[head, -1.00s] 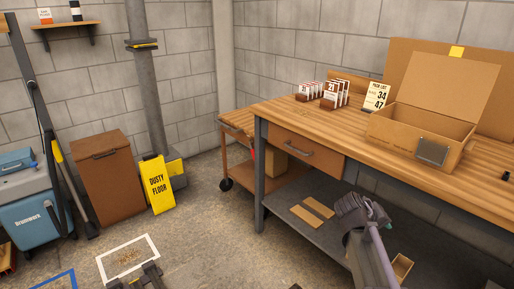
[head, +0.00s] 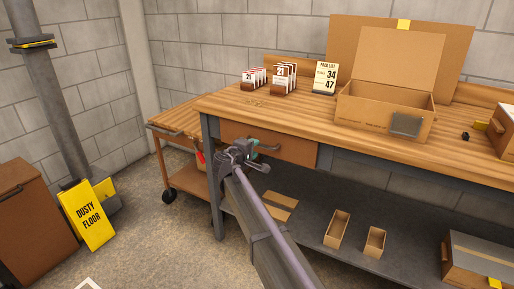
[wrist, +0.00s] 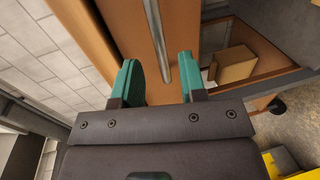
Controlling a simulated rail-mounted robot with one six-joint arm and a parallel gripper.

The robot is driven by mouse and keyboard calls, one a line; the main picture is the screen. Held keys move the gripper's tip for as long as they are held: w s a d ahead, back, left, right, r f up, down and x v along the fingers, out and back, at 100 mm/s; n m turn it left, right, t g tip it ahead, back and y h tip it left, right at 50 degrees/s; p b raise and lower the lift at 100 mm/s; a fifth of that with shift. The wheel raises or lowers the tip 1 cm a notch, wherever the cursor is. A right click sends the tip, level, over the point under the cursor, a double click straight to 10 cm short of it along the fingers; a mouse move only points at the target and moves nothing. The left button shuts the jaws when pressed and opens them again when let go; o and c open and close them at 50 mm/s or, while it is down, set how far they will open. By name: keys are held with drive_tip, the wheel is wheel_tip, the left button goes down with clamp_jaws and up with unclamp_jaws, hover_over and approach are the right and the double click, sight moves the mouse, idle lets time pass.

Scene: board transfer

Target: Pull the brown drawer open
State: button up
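The brown drawer (head: 298,150) sits under the left end of the wooden workbench top, and its front looks flush with the bench. My gripper (head: 254,147) is right at the drawer front, by its handle, and hides part of it. In the wrist view the grey bar handle (wrist: 157,40) runs upward from between the two green fingers of my gripper (wrist: 159,78). The fingers are apart, with a visible gap on each side of the bar. I cannot tell whether the fingertips reach past the bar. The drawer front (wrist: 120,22) lies behind it.
An open cardboard box (head: 385,112), a pick-list sign (head: 325,76) and several red-and-white cards stand on the bench. A wooden cart (head: 160,150) is left of the bench leg (head: 212,165). Small boxes lie on the lower shelf (head: 300,215). A yellow floor sign (head: 86,215) stands at left.

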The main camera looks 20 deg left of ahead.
drive_tip(key=x, duration=0.5)
drive_tip(key=shift+a+b, duration=0.1)
drive_tip(key=shift+b, duration=0.2)
drive_tip(key=shift+c, duration=0.4)
drive_tip(key=shift+s, duration=0.1)
clamp_jaws()
